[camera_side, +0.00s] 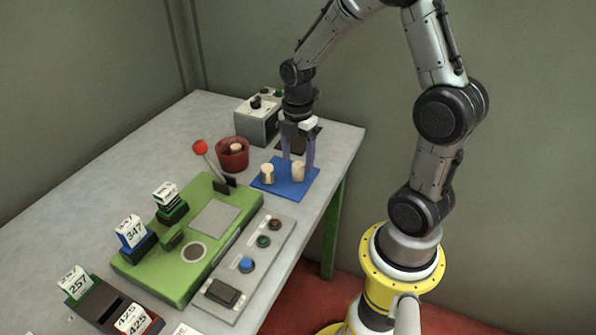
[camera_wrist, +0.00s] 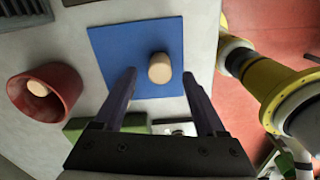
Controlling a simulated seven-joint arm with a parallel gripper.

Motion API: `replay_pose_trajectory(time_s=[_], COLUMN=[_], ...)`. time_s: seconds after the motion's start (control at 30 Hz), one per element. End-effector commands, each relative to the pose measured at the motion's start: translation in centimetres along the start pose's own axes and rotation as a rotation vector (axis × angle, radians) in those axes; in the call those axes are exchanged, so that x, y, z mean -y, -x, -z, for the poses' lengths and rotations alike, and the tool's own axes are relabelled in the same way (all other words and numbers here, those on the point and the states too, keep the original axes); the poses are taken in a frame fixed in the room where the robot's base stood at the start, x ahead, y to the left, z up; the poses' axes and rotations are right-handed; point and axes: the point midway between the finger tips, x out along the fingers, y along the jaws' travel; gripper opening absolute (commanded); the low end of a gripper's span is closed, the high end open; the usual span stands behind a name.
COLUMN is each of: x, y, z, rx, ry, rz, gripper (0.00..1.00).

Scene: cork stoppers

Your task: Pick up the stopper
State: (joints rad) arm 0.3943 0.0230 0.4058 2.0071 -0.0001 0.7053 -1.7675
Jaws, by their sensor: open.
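Two pale cork stoppers stand upright on the blue mat (camera_side: 283,188) in the side view. One stopper (camera_side: 298,172) is at my gripper (camera_side: 298,163), between or just behind the fingertips. The other stopper (camera_side: 267,174) stands to its left, near the mat's left edge. My gripper points down, open and empty, its purple fingers apart. In the wrist view one stopper (camera_wrist: 160,68) shows on the mat (camera_wrist: 112,50), between and slightly beyond the fingertips (camera_wrist: 160,76). I cannot see the second mat stopper there. Another cork (camera_side: 236,147) sits inside the red pot (camera_side: 233,162).
The red pot also shows at the wrist view's left (camera_wrist: 62,100). A grey box (camera_side: 256,122) stands behind the mat. A red-knobbed lever (camera_side: 200,148) and green panel (camera_side: 165,262) are left of the mat. The table's right edge is close to the mat.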

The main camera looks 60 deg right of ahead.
Motion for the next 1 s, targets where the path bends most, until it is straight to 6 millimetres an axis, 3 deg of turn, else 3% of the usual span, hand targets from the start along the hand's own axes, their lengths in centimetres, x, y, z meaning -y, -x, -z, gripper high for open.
replay_pose_trajectory(time_s=[0.2, 0.5, 0.9, 1.0], x=[0.0, 0.0, 0.0, 0.0], y=[-3.0, -3.4, -3.4, -3.4], z=[-0.2, -0.3, -0.3, -0.3], rx=[-0.001, 0.000, 0.000, 0.000], ry=[-0.001, -0.001, -0.001, -0.001], rz=[0.004, 0.000, 0.000, 0.000], gripper=[0.73, 0.73, 0.03, 0.00])
